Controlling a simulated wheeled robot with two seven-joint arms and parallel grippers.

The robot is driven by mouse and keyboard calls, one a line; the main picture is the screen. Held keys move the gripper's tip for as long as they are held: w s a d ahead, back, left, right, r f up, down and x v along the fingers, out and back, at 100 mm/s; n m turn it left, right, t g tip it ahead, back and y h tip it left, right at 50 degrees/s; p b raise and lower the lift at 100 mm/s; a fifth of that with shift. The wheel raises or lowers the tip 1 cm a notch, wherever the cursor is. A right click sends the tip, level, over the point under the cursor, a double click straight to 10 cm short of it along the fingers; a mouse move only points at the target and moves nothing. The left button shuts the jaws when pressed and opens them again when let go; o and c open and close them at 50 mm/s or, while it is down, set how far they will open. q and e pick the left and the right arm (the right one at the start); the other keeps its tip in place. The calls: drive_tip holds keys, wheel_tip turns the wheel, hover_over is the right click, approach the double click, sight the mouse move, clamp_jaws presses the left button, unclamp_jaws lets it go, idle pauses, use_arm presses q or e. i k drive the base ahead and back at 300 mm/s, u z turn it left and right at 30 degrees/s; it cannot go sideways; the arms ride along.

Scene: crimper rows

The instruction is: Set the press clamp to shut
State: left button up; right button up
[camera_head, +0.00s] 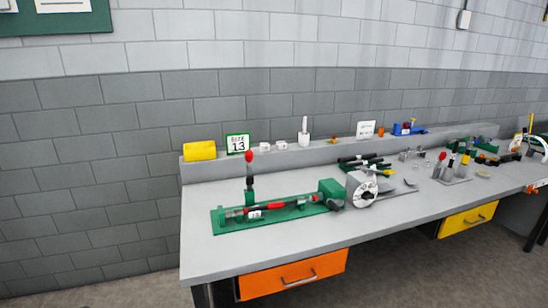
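A green bench device (228,219) lies along the near left of the grey workbench. It has a flat green base, a red and grey bar along it, a green block at its right end and a small white tag marked 13. A lever (250,171) with a red ball knob stands upright near its left end. I cannot tell for sure whether this device is the press clamp, or whether its jaws are open or shut. Neither of my grippers shows in the head view.
A grey round-faced machine (361,188) stands just right of the green device. A raised back ledge (222,172) carries a yellow block (199,151), a green "SIZE 13" sign (238,143) and small items. More tools crowd the right. The front left bench strip is clear.

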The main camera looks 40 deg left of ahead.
sight(248, 153)
drive_tip(key=i, duration=2)
drive_tip(key=u, duration=2.5)
